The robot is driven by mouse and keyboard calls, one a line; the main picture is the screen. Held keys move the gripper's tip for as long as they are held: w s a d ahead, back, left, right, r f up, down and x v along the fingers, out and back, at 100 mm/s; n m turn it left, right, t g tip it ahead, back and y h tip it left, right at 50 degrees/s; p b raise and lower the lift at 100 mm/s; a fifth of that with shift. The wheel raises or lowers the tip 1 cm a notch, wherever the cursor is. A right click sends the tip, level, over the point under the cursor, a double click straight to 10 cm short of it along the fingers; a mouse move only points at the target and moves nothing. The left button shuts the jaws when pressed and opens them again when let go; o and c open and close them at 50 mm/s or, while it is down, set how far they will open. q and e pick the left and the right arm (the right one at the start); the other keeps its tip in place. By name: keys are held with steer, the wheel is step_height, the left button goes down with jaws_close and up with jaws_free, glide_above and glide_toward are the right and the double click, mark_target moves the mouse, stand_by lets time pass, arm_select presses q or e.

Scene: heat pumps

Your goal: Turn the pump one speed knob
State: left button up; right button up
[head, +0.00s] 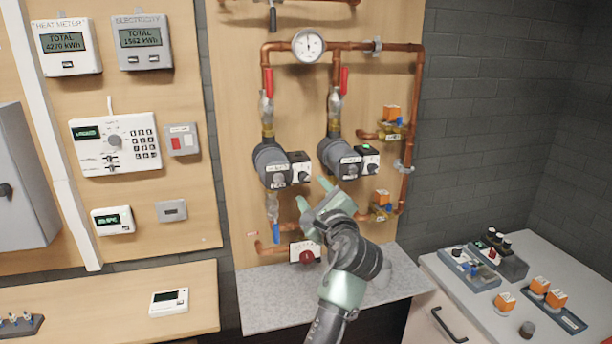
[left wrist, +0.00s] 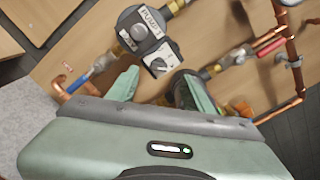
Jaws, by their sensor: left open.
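Two dark grey pumps hang on the wooden board in the head view, a left pump (head: 270,160) and a right pump (head: 336,152). The left pump has a black-and-white control box with a knob (head: 303,175); the right pump's box (head: 368,160) shows a green light. The pump labels are too small to read surely in the head view. My left gripper (head: 314,194) is open and empty, below and between the two boxes. In the left wrist view, one pump (left wrist: 135,32) and its knob (left wrist: 158,65) appear beyond the open fingers, apart from them. The other pump is mostly hidden behind a finger.
Copper pipes (head: 418,110) with red-handled valves and a gauge (head: 308,45) surround the pumps. A red knob (head: 306,256) sits below my gripper. A grey shelf (head: 262,300) lies beneath, and a side cabinet (head: 460,300) with small parts stands right.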

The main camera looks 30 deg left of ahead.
mark_target(304, 180)
arm_select(q)
steer(key=p+x, duration=0.1)
steer(key=x, duration=0.4)
steer(key=shift+w+a+p, duration=0.3)
steer(key=shift+p, duration=0.1)
steer(key=shift+w+a+f, duration=0.1)
steer(key=shift+w+a, duration=0.35)
steer(key=shift+f, duration=0.1)
jaws_close()
